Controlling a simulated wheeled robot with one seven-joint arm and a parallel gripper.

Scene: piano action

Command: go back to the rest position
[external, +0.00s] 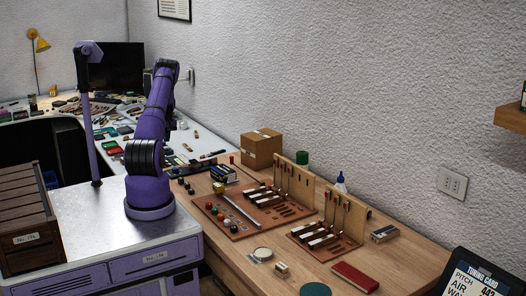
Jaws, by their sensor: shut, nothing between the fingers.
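My purple arm (158,115) rises from its round base on my grey-topped body at the left. It is bent, with its highest joint near the wall behind the long bench. I cannot make out my gripper in this view; the arm's own links appear to hide it. The arm stands clear of the piano action parts on the wooden bench (225,256). Two brown boards with upright backs carry the action parts: a larger one (238,232) and a smaller one (323,255) to its right.
A cardboard box (262,149), a white bottle with blue cap (340,184) and a green cylinder (302,158) stand along the back. A red block (354,277) lies in front. A slatted wooden crate (28,218) stands at left. A cluttered white desk (205,143) lies behind.

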